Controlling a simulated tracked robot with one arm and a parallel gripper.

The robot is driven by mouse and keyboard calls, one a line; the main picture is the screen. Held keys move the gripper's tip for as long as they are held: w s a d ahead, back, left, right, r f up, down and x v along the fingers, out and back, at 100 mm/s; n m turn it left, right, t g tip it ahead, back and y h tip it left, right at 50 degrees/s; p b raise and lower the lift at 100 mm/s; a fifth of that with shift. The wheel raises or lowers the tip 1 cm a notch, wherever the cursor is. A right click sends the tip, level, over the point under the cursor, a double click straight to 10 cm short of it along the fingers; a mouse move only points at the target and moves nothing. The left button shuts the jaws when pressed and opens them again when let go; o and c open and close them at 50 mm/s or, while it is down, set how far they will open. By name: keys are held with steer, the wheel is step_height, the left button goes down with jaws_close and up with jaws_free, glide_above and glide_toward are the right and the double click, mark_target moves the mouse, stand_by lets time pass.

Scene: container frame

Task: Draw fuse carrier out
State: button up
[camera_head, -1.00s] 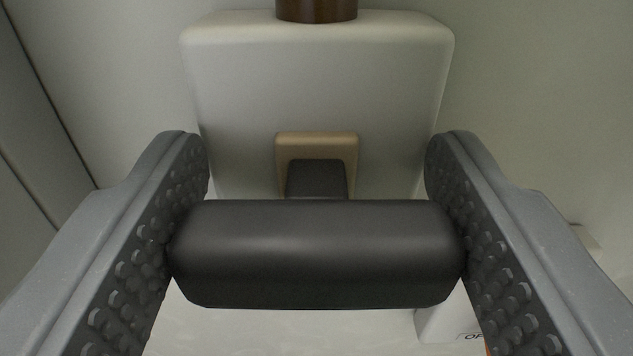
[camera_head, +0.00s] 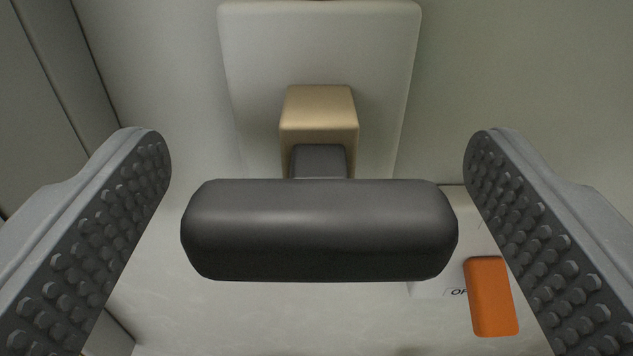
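The fuse carrier shows as a wide black handle (camera_head: 320,230) on a dark neck, with a tan block (camera_head: 318,110) behind it. The tan block stands out from the pale housing (camera_head: 320,45), with its top face showing. How much of it is still inside the housing is hidden. My gripper (camera_head: 318,150) is open, with one studded grey finger on each side of the handle. A gap shows between each finger and the handle's ends.
An orange piece (camera_head: 490,297) lies at the lower right by a white part with partly hidden lettering. It is close to my right finger in the picture. Panel seams run down the grey wall (camera_head: 45,110) at the left.

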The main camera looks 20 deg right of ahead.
steer(key=shift+w, duration=0.1)
stand_by(0.4)
steer(key=b+v, duration=0.8)
steer(key=v, duration=0.5)
steer(key=shift+s+f, duration=0.15)
steer(key=shift+s, duration=0.2)
steer(key=shift+a, duration=0.1)
